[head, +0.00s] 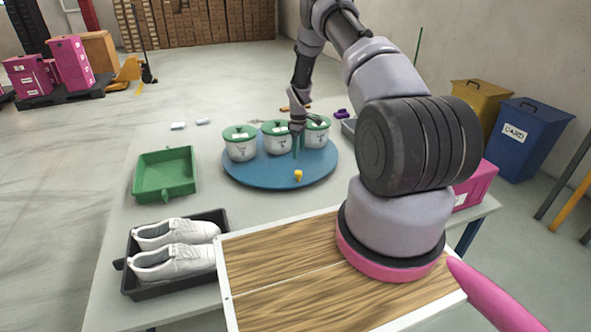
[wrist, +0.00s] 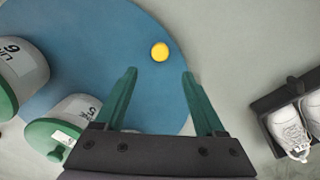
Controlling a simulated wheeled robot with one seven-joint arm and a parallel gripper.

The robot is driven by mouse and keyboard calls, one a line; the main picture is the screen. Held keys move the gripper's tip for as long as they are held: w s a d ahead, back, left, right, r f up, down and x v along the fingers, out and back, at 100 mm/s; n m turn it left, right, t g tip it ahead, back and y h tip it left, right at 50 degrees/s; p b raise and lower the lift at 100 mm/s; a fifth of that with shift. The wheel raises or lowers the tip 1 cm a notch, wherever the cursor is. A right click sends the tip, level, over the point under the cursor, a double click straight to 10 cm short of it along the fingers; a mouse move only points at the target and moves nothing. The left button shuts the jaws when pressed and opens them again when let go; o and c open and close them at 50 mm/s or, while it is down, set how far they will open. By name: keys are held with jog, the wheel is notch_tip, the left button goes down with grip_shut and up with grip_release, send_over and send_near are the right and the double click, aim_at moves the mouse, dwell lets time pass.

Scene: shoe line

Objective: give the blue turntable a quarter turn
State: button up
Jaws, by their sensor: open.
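The round blue turntable (head: 262,177) lies on the grey table and carries three white pots with green lids, the left one (head: 240,148), the middle one (head: 277,141) and the right one (head: 317,134). A small yellow knob (head: 298,175) stands near its front edge. My gripper (head: 298,155) is above the turntable, pointing down in front of the pots, its green fingers apart and empty. In the wrist view the turntable (wrist: 95,50) fills the left and middle. The knob (wrist: 160,52) shows just beyond the gap between my open fingertips (wrist: 159,72), not between them.
A green tray (head: 165,174) stands left of the turntable. A black tray (head: 130,280) with white shoes (head: 172,262) is at the front left. A wooden board (head: 290,285) lies in front. A pink box (head: 475,185) is at the right.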

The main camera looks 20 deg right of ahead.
aim_at(298, 172)
notch_tip(298, 172, down, 10)
jog(key=shift+f, duration=0.25)
dwell(0.3)
grip_shut()
dwell(1.3)
